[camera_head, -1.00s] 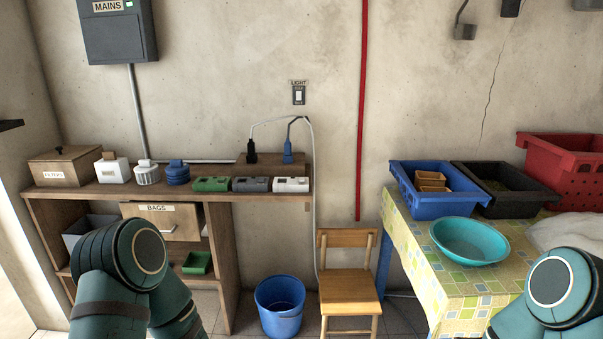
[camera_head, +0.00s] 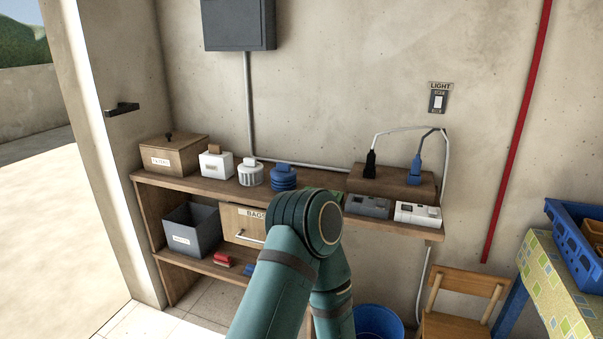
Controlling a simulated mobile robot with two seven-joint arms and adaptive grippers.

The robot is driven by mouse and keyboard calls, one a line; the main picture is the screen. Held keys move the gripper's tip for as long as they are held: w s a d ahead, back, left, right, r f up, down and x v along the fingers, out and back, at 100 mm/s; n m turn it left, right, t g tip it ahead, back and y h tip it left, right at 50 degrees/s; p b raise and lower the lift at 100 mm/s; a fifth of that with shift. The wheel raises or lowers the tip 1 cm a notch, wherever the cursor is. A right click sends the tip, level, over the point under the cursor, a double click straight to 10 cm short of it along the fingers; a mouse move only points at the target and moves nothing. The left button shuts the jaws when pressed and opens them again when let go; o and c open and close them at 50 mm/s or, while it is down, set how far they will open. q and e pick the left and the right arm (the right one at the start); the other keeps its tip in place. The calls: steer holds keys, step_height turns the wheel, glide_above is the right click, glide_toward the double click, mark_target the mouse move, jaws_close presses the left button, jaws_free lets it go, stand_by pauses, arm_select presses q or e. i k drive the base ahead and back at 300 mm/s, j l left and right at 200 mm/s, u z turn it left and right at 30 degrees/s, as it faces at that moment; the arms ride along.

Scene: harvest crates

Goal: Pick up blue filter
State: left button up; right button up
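A blue ribbed canister with a cap (camera_head: 284,177), which may be the blue filter, stands upright on the top of the wooden shelf unit (camera_head: 330,207). A similar white canister (camera_head: 250,174) stands just left of it. A lidded wooden box (camera_head: 173,155) at the shelf's left end has a label that reads FILTERS; its inside is hidden. A small blue item (camera_head: 248,269) on the lower shelf is partly hidden by my arm. One teal arm of mine crosses the middle foreground, below and right of the blue canister. Neither gripper shows.
A white box (camera_head: 216,163) and grey and white devices (camera_head: 418,215) share the top shelf. Below are a grey bin (camera_head: 191,229), a BAGS drawer (camera_head: 243,225) and a red item (camera_head: 222,259). A blue bucket (camera_head: 379,323) and wooden chair (camera_head: 463,295) stand right.

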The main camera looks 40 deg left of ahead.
mark_target(284, 176)
steer(key=i+j+z, duration=0.15)
steer(key=j+z, duration=0.25)
steer(key=j, duration=0.55)
steer(key=j+z, duration=0.4)
steer(key=j, duration=0.55)
steer(key=k+j+z, duration=0.15)
steer(key=j, duration=0.15)
steer(key=j+z, duration=0.1)
steer(key=j, duration=0.25)
steer(key=k+j+z, duration=0.15)
steer(key=j, duration=0.15)
